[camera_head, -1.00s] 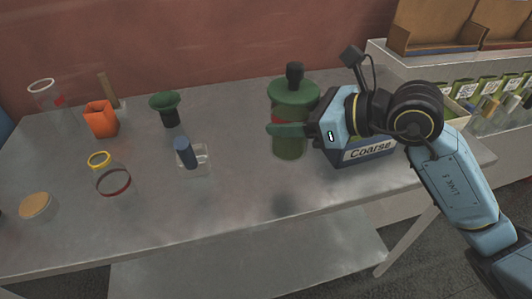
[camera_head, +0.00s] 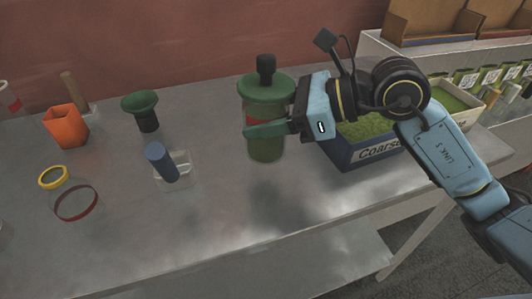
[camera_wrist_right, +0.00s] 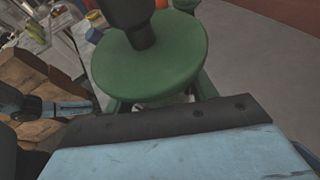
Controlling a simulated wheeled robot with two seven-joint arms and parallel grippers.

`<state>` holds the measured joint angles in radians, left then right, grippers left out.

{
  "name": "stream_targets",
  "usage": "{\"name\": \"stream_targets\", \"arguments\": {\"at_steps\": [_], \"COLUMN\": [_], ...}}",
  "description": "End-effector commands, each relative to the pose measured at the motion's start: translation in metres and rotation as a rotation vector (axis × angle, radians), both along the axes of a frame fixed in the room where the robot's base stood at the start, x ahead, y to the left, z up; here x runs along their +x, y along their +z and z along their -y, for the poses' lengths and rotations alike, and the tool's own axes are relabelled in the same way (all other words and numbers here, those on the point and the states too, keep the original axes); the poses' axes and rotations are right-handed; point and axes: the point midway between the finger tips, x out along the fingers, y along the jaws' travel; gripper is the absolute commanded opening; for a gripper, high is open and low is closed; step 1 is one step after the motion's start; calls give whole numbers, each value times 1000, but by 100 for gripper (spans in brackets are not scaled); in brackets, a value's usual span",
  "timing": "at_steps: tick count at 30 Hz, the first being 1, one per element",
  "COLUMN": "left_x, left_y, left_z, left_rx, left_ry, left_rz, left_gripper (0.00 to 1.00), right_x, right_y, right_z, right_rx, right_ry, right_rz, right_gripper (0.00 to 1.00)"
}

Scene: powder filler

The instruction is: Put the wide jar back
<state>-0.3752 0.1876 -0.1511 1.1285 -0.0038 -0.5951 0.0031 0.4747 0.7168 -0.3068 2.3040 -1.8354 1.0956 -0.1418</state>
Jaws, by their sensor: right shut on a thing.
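The wide jar (camera_head: 266,138) is a cylinder with a green lid, a black knob and green contents, seen near the back middle of the table. My right gripper (camera_head: 268,130) is shut around its side from the right. The jar is upright and appears raised, with a dark shadow on the tabletop below it. In the right wrist view the lid (camera_wrist_right: 150,62) fills the middle and hides most of the jar body. What seems part of my left gripper (camera_wrist_right: 70,108) shows at the left of that view; its jaws are unclear.
On the grey table (camera_head: 225,225) stand a blue box labelled Coarse (camera_head: 350,155), a green funnel (camera_head: 140,103), a clear container with a blue cylinder (camera_head: 162,160), an orange cup (camera_head: 66,127), and yellow (camera_head: 53,177) and dark red (camera_head: 76,204) rings. The front middle is clear.

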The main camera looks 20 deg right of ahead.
Motion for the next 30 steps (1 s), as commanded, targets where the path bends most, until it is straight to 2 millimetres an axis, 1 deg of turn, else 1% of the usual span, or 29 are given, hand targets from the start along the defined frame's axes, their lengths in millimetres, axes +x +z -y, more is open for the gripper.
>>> {"name": "stream_targets", "arguments": {"at_steps": [1,5,9,13,16,23,30], "left_x": [4,10,22,31,33,33,39], "left_y": [1,6,14,22,25,26,30], "left_z": [1,2,4,5,5,5,7], "left_rx": [0,0,0,0,-1,0,-1], "left_ry": [2,4,8,13,14,14,15], "left_rz": [4,8,19,25,26,25,33], "left_gripper": [47,47,47,47,47,47,47], "right_x": [0,0,0,0,0,0,0], "right_y": [-9,-18,-38,-53,-57,-56,-59], "right_z": [0,0,0,0,0,0,0], "right_rx": [2,2,2,3,2,1,1], "right_ry": [-1,-1,-1,-1,-1,-1,-1], "right_rz": [-2,1,-2,-1,3,4,4], "right_gripper": [35,35,35,35,35,35,35]}}
